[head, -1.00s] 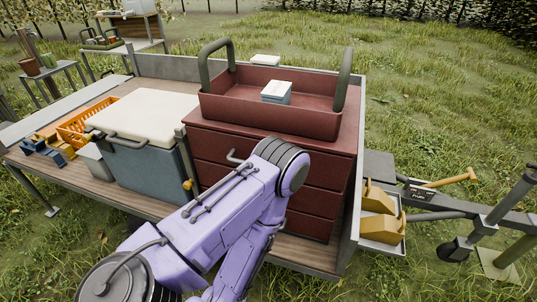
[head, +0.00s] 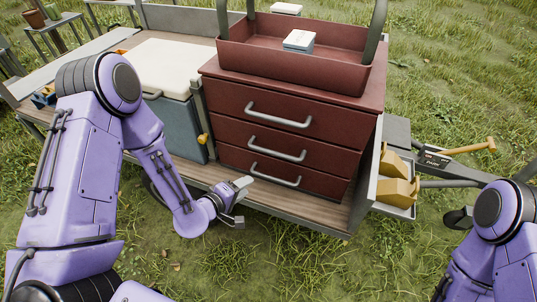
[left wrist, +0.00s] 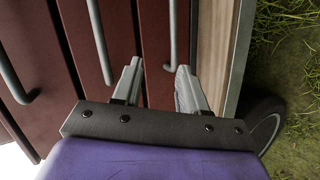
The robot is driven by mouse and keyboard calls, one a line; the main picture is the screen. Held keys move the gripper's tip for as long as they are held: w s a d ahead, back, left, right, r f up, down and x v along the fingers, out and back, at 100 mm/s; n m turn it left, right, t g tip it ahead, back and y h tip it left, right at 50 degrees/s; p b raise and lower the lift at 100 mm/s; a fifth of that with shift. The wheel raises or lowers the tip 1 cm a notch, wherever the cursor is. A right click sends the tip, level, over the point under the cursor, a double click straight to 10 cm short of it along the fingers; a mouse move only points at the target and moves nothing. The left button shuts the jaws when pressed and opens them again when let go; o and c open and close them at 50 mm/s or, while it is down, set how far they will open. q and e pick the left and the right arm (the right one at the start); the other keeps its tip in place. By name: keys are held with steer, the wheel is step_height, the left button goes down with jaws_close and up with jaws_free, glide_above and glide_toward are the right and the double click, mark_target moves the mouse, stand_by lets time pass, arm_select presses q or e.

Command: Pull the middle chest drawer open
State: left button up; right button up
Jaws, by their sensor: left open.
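The dark red chest (head: 222,95) stands on the wooden cart bed with three closed drawers, each with a grey bar handle. The middle drawer (head: 235,134) has its handle (head: 277,149) in clear view. It also shows in the left wrist view, with its handle (left wrist: 98,42) left of the fingers. My left gripper (head: 242,202) is open and empty, low in front of the chest's left side, apart from the handles. In the left wrist view its fingers (left wrist: 157,72) point toward the bottom drawer, whose handle (left wrist: 173,32) appears between them. My right gripper is out of view.
A red open tray (head: 250,52) with a white-topped block sits on the chest. A blue-grey cooler (head: 180,120) with a cream lid stands at left. A side bin (head: 393,190) with yellow items is at right. Grass in front is open.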

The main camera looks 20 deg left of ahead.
mark_target(274, 153)
arm_select(q)
steer(key=w+d+r+n+t+h, duration=0.1)
steer(key=w+r+t+h, duration=0.1)
steer(key=w+r+h, duration=0.3)
steer(key=w+d, duration=0.1)
steer(key=w, duration=0.1)
steer(key=w+d+y+p, duration=0.1)
steer(key=w+d, duration=0.1)
steer(key=w, duration=0.1)
steer(key=w+d+y, duration=0.1)
steer(key=w, duration=0.1)
steer(key=shift+w+d+f+p, duration=0.25)
steer(key=shift+w+f+p, duration=0.05)
steer(key=shift+p, duration=0.1)
jaws_close()
